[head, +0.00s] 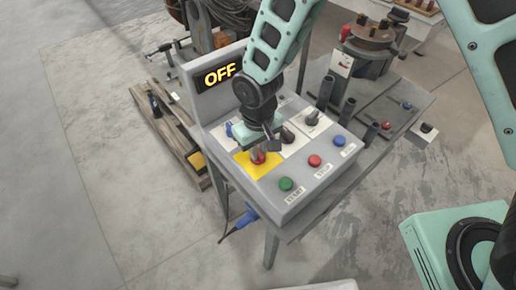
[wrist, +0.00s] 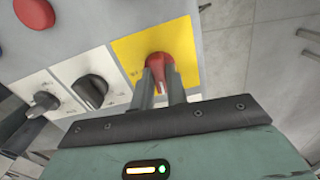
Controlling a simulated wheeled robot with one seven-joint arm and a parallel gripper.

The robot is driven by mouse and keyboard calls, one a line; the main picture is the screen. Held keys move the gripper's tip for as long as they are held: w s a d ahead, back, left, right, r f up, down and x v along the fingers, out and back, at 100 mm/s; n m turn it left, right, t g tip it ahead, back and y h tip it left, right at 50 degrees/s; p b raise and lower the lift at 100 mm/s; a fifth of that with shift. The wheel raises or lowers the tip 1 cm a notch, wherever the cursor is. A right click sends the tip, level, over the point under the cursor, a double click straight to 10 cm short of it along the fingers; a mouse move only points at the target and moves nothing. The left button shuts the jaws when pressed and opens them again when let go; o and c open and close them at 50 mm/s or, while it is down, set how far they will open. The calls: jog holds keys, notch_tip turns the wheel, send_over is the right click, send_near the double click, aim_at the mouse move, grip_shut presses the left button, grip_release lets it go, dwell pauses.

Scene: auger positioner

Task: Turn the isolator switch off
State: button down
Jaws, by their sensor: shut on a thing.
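The isolator switch is a red knob (wrist: 160,66) on a yellow plate (wrist: 187,35) of the control box. It also shows in the head view as a red knob (head: 258,157) on the yellow plate (head: 262,168), partly hidden by my gripper. My gripper (wrist: 161,80) has its two fingers on either side of the red knob and is shut on it. In the head view my gripper (head: 256,150) comes down onto the knob from above.
Two black knobs on white plates sit beside the isolator, the nearer one (wrist: 91,90) close to my gripper. Green (head: 286,184), red (head: 314,161) and blue (head: 340,141) buttons line the box's front. A blue knob (head: 229,129) is to the left.

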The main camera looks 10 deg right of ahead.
jog(key=shift+n, duration=0.6)
jog(key=c, duration=1.4)
grip_release()
jog(key=shift+r, duration=0.1)
notch_tip(320, 180, up, 17)
jog(key=b, duration=0.2)
jog(key=shift+r+b, duration=0.15)
jog(key=shift+b, duration=0.2)
